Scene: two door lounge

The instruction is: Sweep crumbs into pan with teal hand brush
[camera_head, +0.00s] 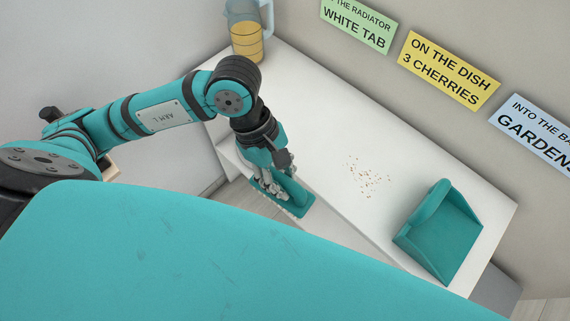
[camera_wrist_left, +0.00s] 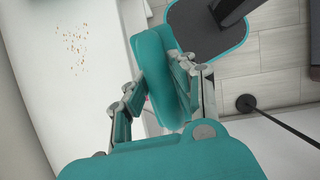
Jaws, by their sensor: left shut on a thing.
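The teal hand brush (camera_head: 294,198) is in my left gripper (camera_head: 270,185), which is shut on it at the front edge of the white table. In the left wrist view the brush (camera_wrist_left: 158,75) shows between the fingers of the gripper (camera_wrist_left: 160,95). The crumbs (camera_head: 367,178) lie scattered on the tabletop to the right of the brush, apart from it. They also show in the left wrist view (camera_wrist_left: 75,47). The teal pan (camera_head: 445,238) sits near the table's right end, beyond the crumbs. My right gripper is in neither view.
The white table (camera_head: 330,130) stands along the wall, with bare surface around the crumbs. A pitcher (camera_head: 247,45) with yellowish content stands at its far left end. Green (camera_head: 357,24), yellow (camera_head: 449,70) and blue (camera_head: 537,130) signs hang on the wall.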

